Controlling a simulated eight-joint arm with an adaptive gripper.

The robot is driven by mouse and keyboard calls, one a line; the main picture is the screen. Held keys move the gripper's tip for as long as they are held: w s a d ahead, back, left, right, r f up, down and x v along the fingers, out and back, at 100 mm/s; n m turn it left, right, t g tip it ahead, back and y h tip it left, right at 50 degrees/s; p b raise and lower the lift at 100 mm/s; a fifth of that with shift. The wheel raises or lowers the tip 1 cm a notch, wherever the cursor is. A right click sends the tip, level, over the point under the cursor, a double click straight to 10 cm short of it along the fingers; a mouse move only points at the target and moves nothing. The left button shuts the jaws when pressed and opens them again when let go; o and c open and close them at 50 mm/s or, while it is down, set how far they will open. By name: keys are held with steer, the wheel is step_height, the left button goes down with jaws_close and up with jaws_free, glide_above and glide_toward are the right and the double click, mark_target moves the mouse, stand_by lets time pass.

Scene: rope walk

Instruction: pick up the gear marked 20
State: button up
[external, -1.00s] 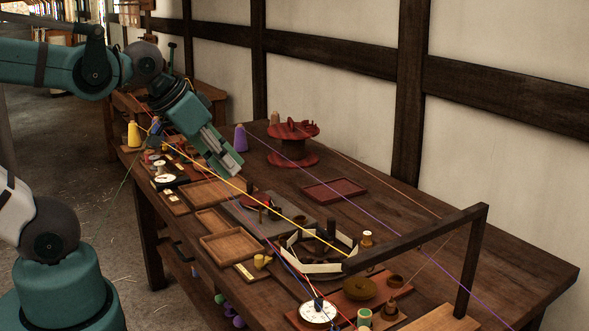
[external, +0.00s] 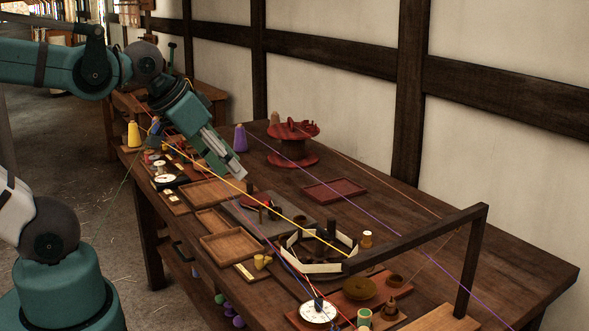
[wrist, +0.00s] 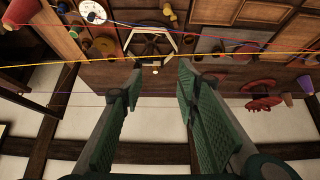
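No gear marked 20 can be made out; no number is legible on any part. A red disc (external: 254,201), possibly a gear, lies on a grey plate (external: 236,212) in the middle of the bench; in the wrist view a red piece (wrist: 211,77) shows by the grey plate. An olive disc (external: 359,288) lies on a reddish board near the front. My gripper (external: 230,170) is above the bench, behind the red disc and apart from everything. In the wrist view my gripper (wrist: 160,70) has its fingers spread with nothing between them.
Yellow, purple and orange cords stretch across the bench, some near my gripper. A dark frame (external: 473,262) rises at the front right. A large red spool (external: 293,158), a red tray (external: 334,190), wooden trays (external: 234,244) and a white-sided ring (external: 312,268) stand around.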

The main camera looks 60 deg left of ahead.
steer(key=shift+w, duration=0.1)
steer(key=m+g+h+p, duration=0.15)
steer(key=m+g, duration=0.55)
steer(key=m, duration=1)
glide_above(367, 233)
steer(key=a, duration=0.1)
step_height(367, 233, down, 22)
steer(key=shift+a, duration=0.15)
steer(key=shift+d+f+b, duration=0.2)
steer(key=shift+f+b, duration=0.15)
steer(key=shift+f, duration=0.9)
